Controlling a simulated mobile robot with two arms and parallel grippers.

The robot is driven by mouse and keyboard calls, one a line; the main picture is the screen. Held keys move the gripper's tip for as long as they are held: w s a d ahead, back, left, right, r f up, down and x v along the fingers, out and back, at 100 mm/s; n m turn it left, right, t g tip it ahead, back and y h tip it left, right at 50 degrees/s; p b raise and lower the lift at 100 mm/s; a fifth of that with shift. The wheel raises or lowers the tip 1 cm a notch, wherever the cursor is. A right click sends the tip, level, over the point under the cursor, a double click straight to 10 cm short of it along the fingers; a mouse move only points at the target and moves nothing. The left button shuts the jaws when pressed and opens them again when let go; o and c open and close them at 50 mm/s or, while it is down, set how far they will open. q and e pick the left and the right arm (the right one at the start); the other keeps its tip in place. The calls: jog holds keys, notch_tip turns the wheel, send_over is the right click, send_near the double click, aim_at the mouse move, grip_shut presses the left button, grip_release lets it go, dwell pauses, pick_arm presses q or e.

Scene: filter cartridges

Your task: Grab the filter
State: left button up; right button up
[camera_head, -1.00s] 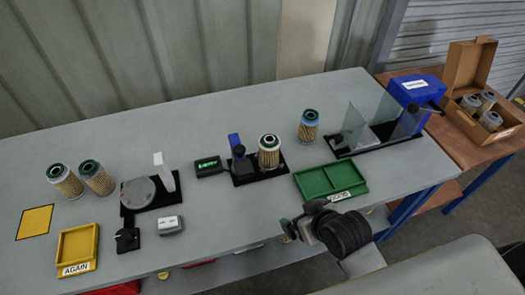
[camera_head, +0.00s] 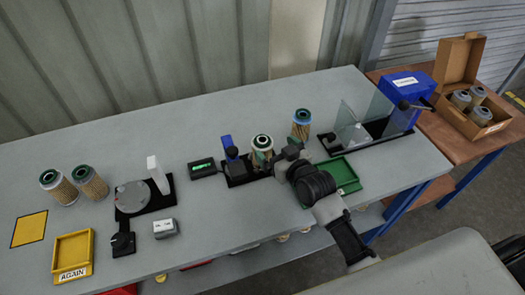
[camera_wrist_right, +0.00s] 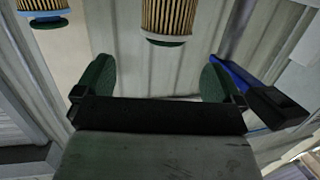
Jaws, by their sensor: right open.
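A pleated filter with a green and white top (camera_head: 262,142) stands upright on a black stand (camera_head: 238,180) at the middle of the table. My right gripper (camera_head: 270,162) is at its right side, and the arm hides part of the filter's lower body. In the right wrist view the filter (camera_wrist_right: 167,15) is at the top, ahead of the open, empty fingers (camera_wrist_right: 158,82) and roughly in line with the gap between them. My left gripper is not in view.
A blue-ended filter (camera_head: 300,122) stands behind my right arm. The green tray (camera_head: 345,174) is partly hidden by my arm. Two filters (camera_head: 75,185) and a yellow tray (camera_head: 73,257) are at left.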

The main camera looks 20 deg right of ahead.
aim_at(262, 139)
jog(key=shift+a+p+x, duration=0.15)
jog(key=shift+p+x, duration=0.25)
jog(key=shift+x, duration=1.35)
jog(key=shift+a+p+x, duration=0.15)
jog(key=shift+p+x, duration=0.2)
jog(key=shift+x, duration=1.45)
jog(key=shift+s, duration=0.15)
jog(key=c, duration=1.2)
jog(key=shift+c, duration=0.4)
jog(key=shift+r, duration=0.1)
